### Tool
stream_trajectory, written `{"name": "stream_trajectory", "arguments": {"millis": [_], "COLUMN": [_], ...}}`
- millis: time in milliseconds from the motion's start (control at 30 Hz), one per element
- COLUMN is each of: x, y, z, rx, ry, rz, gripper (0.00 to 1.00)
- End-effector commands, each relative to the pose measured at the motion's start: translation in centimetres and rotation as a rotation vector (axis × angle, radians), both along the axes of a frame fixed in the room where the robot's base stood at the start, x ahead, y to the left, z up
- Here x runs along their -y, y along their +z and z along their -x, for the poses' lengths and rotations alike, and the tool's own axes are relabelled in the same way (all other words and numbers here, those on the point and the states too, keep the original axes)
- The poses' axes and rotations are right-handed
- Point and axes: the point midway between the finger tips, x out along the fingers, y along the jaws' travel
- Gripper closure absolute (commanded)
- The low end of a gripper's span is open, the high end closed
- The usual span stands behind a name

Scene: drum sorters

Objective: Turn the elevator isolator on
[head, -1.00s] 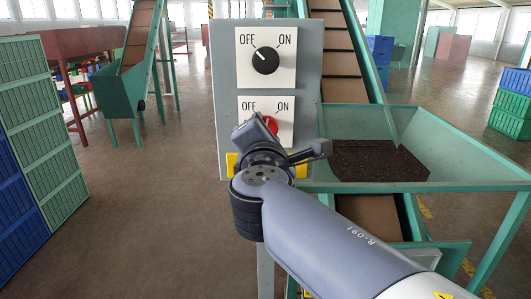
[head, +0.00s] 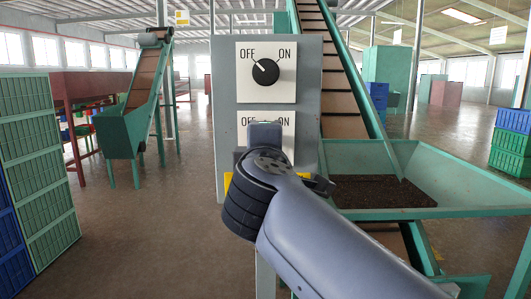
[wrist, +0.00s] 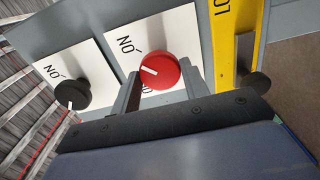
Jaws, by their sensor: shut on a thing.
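A grey control panel (head: 228,130) carries two rotary switches on white plates marked OFF and ON. The upper black knob (head: 265,72) points to OFF. The lower red knob (wrist: 158,70) is hidden behind my gripper in the head view. In the wrist view the red knob lies between the two fingers of my gripper (wrist: 160,88), which is shut on it. Its white mark points between the OFF and ON sides, roughly toward the black knob. The lower plate's OFF label is partly covered. No name label for either switch is readable.
A yellow strip (wrist: 235,45) with a dark round part (wrist: 256,82) is beside the red knob's plate. A green hopper (head: 460,190) with dark material stands right of the panel, with a conveyor behind. Stacked crates (head: 40,180) stand at left. Floor between is clear.

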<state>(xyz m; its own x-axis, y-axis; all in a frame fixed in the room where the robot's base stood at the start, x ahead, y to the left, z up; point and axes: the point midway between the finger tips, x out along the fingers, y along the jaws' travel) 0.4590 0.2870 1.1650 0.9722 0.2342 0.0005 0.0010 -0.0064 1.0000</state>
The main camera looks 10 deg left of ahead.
Motion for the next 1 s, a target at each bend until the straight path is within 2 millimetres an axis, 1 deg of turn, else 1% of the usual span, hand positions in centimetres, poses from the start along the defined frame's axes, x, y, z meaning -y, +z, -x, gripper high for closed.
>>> {"name": "stream_trajectory", "arguments": {"millis": [433,467,700,1000], "x": [0.01,0.01,0.0,0.06], "y": [-0.05,-0.05,-0.04,0.0], "z": [-0.02,-0.02,-0.02,0.27], "rx": [-0.005,-0.005,-0.003,-0.002], "ry": [-0.001,-0.001,-0.001,0.0], "rz": [-0.01,-0.01,-0.009,-0.009], "gripper": [0.8,0.55,0.36,0.35]}}
